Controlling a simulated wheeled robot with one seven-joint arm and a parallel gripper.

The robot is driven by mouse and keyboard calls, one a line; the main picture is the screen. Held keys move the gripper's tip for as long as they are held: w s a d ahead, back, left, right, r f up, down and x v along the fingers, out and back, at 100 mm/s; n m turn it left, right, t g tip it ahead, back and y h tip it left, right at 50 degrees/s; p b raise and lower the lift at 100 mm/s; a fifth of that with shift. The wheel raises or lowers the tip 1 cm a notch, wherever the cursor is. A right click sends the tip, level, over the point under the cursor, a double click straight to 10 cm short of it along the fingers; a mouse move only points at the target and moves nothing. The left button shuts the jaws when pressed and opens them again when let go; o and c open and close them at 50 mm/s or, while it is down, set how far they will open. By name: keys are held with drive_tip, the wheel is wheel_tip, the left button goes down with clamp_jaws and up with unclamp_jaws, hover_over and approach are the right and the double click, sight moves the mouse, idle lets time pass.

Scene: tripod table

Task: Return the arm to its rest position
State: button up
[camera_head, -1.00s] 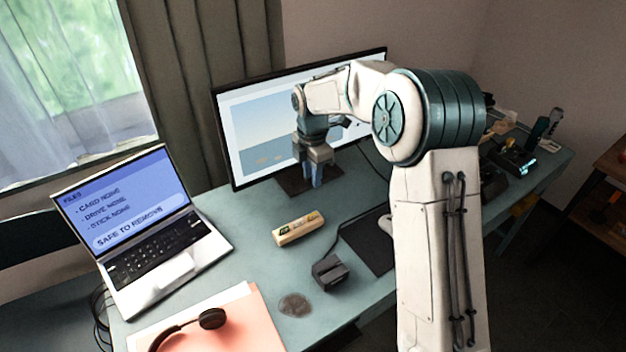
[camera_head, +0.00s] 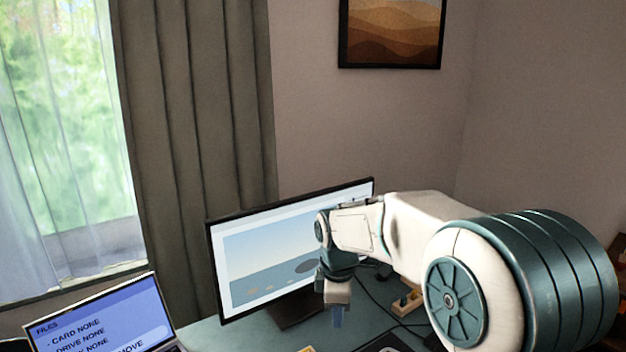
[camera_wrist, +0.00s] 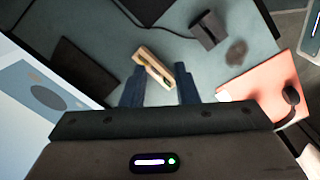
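My gripper (camera_head: 338,318) hangs pointing down in front of the monitor, above the desk, in the head view. In the wrist view my gripper (camera_wrist: 160,88) has its two blue fingers apart, with nothing held between them. A wooden block-like item (camera_wrist: 153,67) lies on the desk below and beyond the fingertips. My arm is bent, with its large white and teal joint filling the lower right of the head view.
The monitor (camera_head: 290,262) stands close behind my gripper. The laptop (camera_head: 105,318) is at the lower left. In the wrist view, a small dark box (camera_wrist: 208,30) and an orange folder (camera_wrist: 262,85) lie on the desk. A framed picture (camera_head: 392,32) hangs on the wall.

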drive_tip(key=s+d+m, duration=0.3)
drive_tip(key=s+m, duration=0.2)
drive_tip(key=s, duration=0.2)
drive_tip(key=s+d+r+m+t, duration=0.1)
drive_tip(key=s+d+m, duration=0.2)
drive_tip(key=s+m, duration=0.3)
drive_tip(key=s+d+m+t, duration=0.1)
drive_tip(key=s+d+m, duration=0.3)
drive_tip(key=s+m, duration=0.2)
drive_tip(key=shift+s+r, duration=0.2)
drive_tip(key=shift+s, duration=1.05)
